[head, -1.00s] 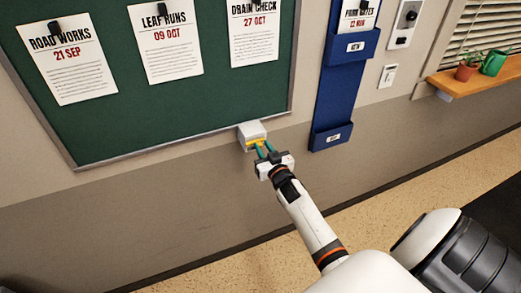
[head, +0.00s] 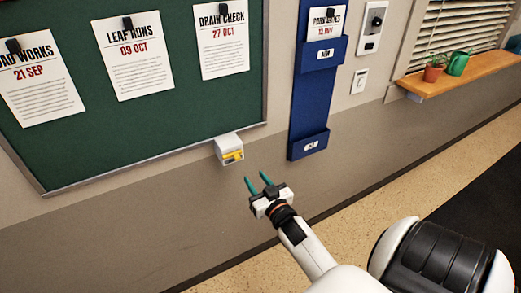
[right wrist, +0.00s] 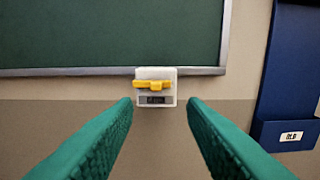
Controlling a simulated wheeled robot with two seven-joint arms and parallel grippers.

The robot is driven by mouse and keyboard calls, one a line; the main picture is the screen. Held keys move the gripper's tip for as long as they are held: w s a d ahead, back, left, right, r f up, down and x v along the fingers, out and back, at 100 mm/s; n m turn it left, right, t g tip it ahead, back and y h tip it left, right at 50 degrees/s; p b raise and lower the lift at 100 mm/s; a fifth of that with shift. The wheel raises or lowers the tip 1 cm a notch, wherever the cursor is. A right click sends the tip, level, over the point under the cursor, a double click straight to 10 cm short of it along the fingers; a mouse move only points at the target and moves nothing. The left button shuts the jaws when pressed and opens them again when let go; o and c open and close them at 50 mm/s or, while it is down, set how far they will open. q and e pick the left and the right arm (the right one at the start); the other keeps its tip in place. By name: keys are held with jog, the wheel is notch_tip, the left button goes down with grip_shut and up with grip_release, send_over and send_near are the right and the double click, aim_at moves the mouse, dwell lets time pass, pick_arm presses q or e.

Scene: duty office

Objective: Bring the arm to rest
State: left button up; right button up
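My right gripper (head: 259,184) is open and empty in the head view. Its two teal fingers are apart and point at the wall, a little below and right of a small white box (head: 229,156) with a yellow part (head: 233,155). In the right wrist view the fingers (right wrist: 160,115) stand wide on either side, with the white box (right wrist: 168,73) and its yellow bar (right wrist: 152,85) beyond them, not touched. The label on the box is too small to read. My left gripper is not in view.
A green notice board (head: 170,110) with several pinned sheets hangs above the box. A blue two-pocket holder (head: 311,105) is on the wall to the right. Farther right, a wooden shelf (head: 465,77) holds a potted plant (head: 433,72) and a green watering can (head: 458,63). The floor (head: 370,195) below is clear.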

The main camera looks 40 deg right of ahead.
jog(key=shift+v, duration=0.95)
jog(key=s+a+f+n+g+y, duration=0.1)
jog(key=s+a+f+g, duration=0.25)
jog(key=f, duration=0.75)
jog(key=s+a+f+g+y, duration=0.1)
jog(key=s+a+f+g, duration=0.2)
jog(key=f, duration=0.8)
jog(key=s+a+f+n+g+y, duration=0.1)
jog(key=s+a+f+g, duration=0.3)
jog(key=f, duration=0.7)
jog(key=s+a+f+n+g, duration=0.1)
jog(key=s+f+g, duration=0.1)
jog(key=s+f, duration=0.3)
jog(key=s+a+f+n+g+y, duration=0.1)
jog(key=s+f, duration=0.4)
jog(key=s, duration=0.8)
jog(key=s+a+f+n+g, duration=0.1)
jog(key=s+f, duration=0.4)
jog(key=s, duration=0.5)
jog(key=shift+a+f+g+b, duration=0.4)
jog(key=shift+a+g, duration=0.25)
jog(key=shift+g, duration=0.3)
